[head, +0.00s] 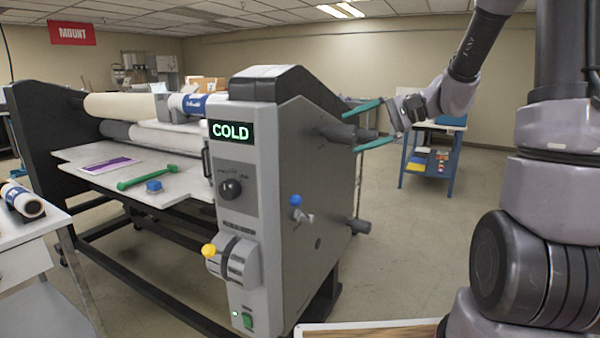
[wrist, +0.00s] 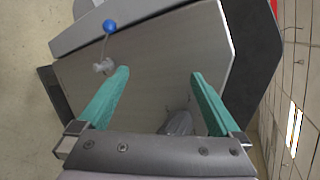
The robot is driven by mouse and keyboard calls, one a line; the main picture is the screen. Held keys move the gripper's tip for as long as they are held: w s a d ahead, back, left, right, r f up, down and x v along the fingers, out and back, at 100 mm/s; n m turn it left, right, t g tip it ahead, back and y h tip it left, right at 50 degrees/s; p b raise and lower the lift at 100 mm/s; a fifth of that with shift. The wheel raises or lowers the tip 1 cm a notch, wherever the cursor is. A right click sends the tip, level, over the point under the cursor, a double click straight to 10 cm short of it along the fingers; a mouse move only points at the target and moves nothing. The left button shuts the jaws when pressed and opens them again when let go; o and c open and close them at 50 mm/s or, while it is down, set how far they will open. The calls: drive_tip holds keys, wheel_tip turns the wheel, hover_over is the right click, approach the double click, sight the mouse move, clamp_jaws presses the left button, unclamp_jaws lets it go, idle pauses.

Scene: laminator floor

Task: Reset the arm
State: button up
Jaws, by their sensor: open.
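My gripper (head: 350,131) is at the side panel of the laminator (head: 300,180). Its two green fingers are spread apart, one above and one below a dark round shaft end (head: 340,132) that sticks out of the panel. I cannot tell whether either finger touches it. In the wrist view my gripper (wrist: 160,75) points at the grey side panel (wrist: 150,60), and the shaft end (wrist: 178,122) shows between the fingers. Nothing is held. My arm reaches in from the upper right.
A blue-knobbed lever (head: 296,201) and a lower shaft end (head: 360,226) also stick out of the panel. The front has a lit COLD display (head: 231,131) and a yellow-knobbed lever (head: 209,250). A blue cart (head: 432,160) stands behind. Floor to the right is clear.

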drive_tip(key=s+d+r+n+t+h, duration=0.1)
drive_tip(key=s+d+r+h, duration=0.1)
drive_tip(key=s, duration=0.4)
drive_tip(key=s+d+r+n+t+h, duration=0.1)
drive_tip(key=s+d+r+h, duration=0.1)
drive_tip(key=s+h, duration=0.3)
drive_tip(key=s+d+r+n+t+h, duration=0.1)
drive_tip(key=s+d+r+t+h, duration=0.1)
drive_tip(key=s, duration=0.6)
drive_tip(key=shift+d+r+n+h, duration=0.3)
drive_tip(key=shift+d+h, duration=0.6)
drive_tip(key=shift+d, duration=0.3)
